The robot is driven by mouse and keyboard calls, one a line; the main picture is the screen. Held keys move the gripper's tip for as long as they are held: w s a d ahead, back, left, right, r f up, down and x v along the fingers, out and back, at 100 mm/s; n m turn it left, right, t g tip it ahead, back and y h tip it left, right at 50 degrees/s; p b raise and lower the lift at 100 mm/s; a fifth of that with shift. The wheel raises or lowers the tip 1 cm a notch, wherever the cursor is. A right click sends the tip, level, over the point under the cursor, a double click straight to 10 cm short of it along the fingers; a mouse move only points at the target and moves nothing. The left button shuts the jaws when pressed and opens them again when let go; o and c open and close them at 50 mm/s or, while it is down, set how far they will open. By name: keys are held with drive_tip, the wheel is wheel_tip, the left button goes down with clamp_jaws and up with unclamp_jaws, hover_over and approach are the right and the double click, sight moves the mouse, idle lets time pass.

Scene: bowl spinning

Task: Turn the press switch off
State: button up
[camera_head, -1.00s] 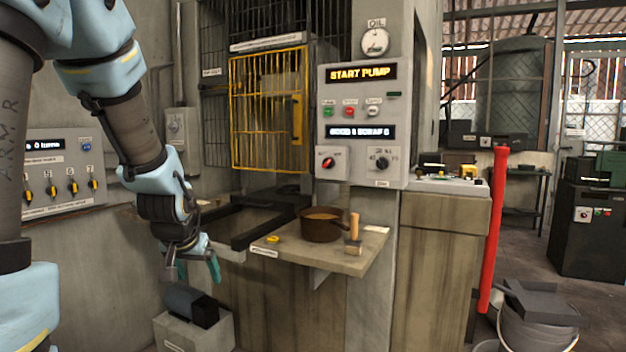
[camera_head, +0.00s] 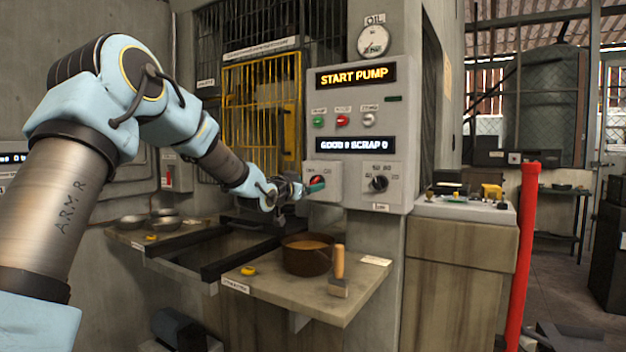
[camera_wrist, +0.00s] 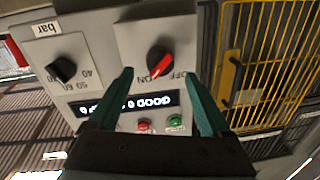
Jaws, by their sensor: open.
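The press switch (camera_wrist: 160,62) is a black rotary knob with a red pointer, on a raised plate of the grey control panel. ON and OFF are printed beside it, upside down in the wrist view. The red bar lies slanted between the knob and the ON/OFF lettering; I cannot tell its setting for sure. My gripper (camera_wrist: 157,76) is open, its green fingers one on each side of the knob in the picture.
A second black knob (camera_head: 378,184) marked in bar sits to the right. Green and red push buttons (camera_head: 342,121) and lit displays are above. The yellow cage door (camera_head: 262,110) is left of the panel.

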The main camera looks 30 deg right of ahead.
sight(314, 182)
drive_tip(key=shift+p+x, duration=0.4)
drive_tip(key=shift+x, duration=1.5)
drive_tip(key=shift+s, duration=0.1)
drive_tip(key=shift+c, duration=0.4)
clamp_jaws()
